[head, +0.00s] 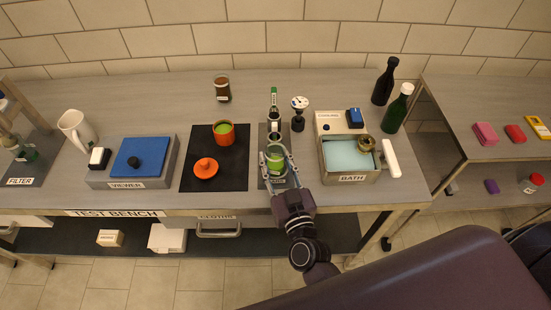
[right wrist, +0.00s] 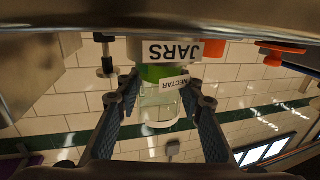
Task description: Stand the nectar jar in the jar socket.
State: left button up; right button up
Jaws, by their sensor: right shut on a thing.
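The nectar jar (head: 275,158) is clear with green contents in its lower part, and stands about upright. My right gripper (head: 278,163) is shut on it, one finger on each side. In the right wrist view, which is upside down, the jar (right wrist: 160,100) with its NECTAR label sits between the fingers, its green end close to the JARS label (right wrist: 172,52). The dark jar rack (head: 263,140) lies under the jar in the head view. The socket under the jar is hidden, and I cannot tell whether the base is seated. My left gripper is not in view.
A black mat (head: 240,170) with orange pots lies left of the rack. The bath (head: 347,160) stands close on the right. A brown jar (head: 222,89) stands farther back.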

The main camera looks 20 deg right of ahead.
aim_at(275, 143)
jog(key=shift+f, duration=0.4)
jog(key=o, duration=1.5)
jog(key=shift+c, duration=0.2)
notch_tip(275, 143, up, 8)
jog(key=p, duration=0.8)
